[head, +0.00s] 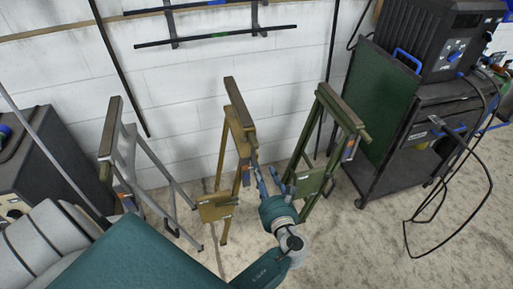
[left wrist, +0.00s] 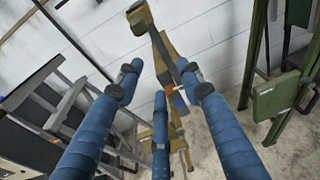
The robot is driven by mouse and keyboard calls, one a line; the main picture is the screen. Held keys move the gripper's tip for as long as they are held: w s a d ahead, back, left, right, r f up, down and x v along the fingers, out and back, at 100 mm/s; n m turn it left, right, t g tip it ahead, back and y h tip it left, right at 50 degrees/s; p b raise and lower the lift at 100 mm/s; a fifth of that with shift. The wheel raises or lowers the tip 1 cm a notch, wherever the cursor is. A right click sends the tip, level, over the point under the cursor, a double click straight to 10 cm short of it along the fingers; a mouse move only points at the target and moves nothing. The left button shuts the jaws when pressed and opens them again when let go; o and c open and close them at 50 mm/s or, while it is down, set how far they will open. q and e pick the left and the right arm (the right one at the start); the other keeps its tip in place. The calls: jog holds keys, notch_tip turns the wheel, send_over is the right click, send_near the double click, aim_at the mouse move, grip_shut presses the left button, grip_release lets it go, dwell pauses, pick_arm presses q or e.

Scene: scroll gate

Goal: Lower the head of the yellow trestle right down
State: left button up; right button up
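The yellow trestle (head: 238,107) stands upright between two others, against the white wall. Its head, a dark-topped bar, is raised at the top of its post. It also shows in the left wrist view (left wrist: 168,52), beyond my fingers. A small orange and blue part (left wrist: 175,99) is on its post. My left gripper (head: 270,178) is in front of the trestle, right of its post and below the head. In the left wrist view its blue fingers (left wrist: 160,80) are spread, with nothing held between them. Whether a finger touches the trestle is unclear. My right gripper is not in view.
A grey trestle (head: 125,150) stands on the left and a green trestle (head: 330,125) close on the right. A dark cart (head: 405,155) with a welding machine (head: 455,45) is at the right, cables hanging to the floor. Pale floor (head: 345,235) is free at front right.

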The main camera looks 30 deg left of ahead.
pick_arm(q)
jog(key=y, duration=0.2)
send_near(253, 142)
jog(key=w, duration=0.1)
jog(key=x, duration=0.3)
jog(key=f+p+x, duration=0.1)
jog(key=x, duration=0.7)
jog(key=shift+f+p, duration=0.2)
jog(key=shift+p, duration=0.15)
jog(key=shift+s+m+h, duration=0.1)
jog(key=shift+m+h, duration=0.2)
grip_shut()
